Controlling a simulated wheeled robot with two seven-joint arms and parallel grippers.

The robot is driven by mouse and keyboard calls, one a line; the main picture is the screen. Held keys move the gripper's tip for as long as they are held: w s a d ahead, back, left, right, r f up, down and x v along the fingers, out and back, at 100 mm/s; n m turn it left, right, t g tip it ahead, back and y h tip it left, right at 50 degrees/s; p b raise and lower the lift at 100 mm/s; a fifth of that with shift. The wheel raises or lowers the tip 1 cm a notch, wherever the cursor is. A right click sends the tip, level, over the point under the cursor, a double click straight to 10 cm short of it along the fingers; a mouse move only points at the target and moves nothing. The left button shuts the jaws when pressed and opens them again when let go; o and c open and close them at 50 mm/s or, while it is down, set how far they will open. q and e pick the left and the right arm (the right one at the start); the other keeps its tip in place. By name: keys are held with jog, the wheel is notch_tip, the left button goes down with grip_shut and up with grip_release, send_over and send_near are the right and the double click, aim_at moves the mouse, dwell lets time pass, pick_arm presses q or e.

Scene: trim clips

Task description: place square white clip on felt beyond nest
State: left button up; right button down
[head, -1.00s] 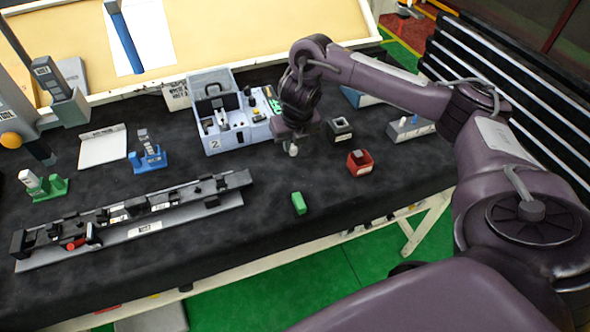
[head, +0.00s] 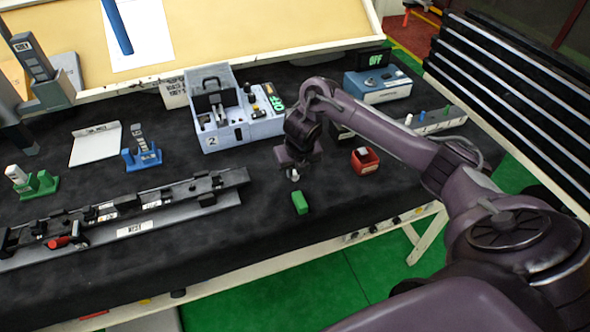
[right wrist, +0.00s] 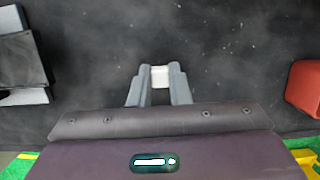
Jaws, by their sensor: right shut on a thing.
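My right gripper (head: 294,174) is shut on a small white clip (head: 295,178), held above the dark felt (head: 250,235). In the right wrist view, the clip (right wrist: 160,76) sits between the two grey fingertips (right wrist: 160,84), with felt behind it. Whether the clip touches the felt is hard to tell. A long grey rail fixture (head: 190,211) lies at the left; its front label seems to read NEST. It carries dark clamps and a red part. The gripper is to its right, beyond its right end. My left gripper is not in view.
A green block (head: 300,203) lies just in front of the gripper. A red open box (head: 365,160) stands to its right, and a numbered grey-blue case (head: 240,137) behind left. Blue (head: 143,158) and green (head: 36,185) holders stand at left. Front-centre felt is bare.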

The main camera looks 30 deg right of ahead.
jog(key=shift+f, duration=0.1)
jog(key=c, duration=1.8)
grip_release()
jog(key=shift+f, duration=0.1)
jog(key=o, duration=0.4)
jog(key=shift+o, duration=0.2)
jog(key=p+v, duration=0.6)
jog(key=v, duration=0.6)
jog(key=shift+r, duration=0.25)
jog(key=shift+a, duration=0.1)
